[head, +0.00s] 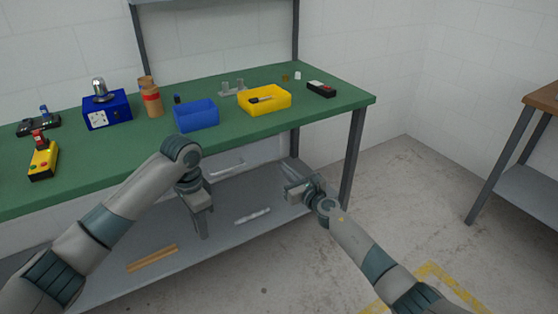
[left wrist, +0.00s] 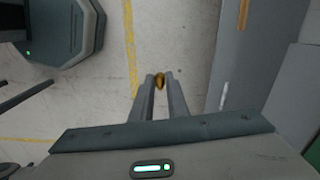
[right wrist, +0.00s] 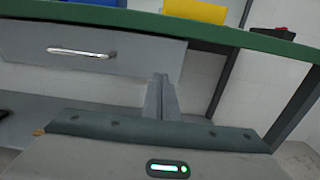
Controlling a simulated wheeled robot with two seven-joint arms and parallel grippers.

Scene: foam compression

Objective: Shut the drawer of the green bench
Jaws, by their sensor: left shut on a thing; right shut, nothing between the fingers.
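The green bench (head: 335,100) has a grey drawer under its top, with a silver handle (head: 228,165). The drawer front (right wrist: 130,55) and its handle (right wrist: 80,52) also show in the right wrist view. I cannot tell how far out the drawer stands. My right gripper (head: 288,190) is shut and empty, and its fingertips (right wrist: 162,77) appear near the drawer front's right end; contact is unclear. My left gripper (head: 202,232) points down in front of the bench, shut on a small brass-coloured thing (left wrist: 160,80). In the head view my left arm hides part of the bench front.
On the bench top stand a blue bin (head: 196,116), a yellow bin (head: 264,100), a blue box (head: 107,110) and a yellow button box (head: 43,160). The grey lower shelf (head: 200,262) holds a wooden strip (head: 152,258) and a pale bar (head: 253,216). Floor right of the bench is clear.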

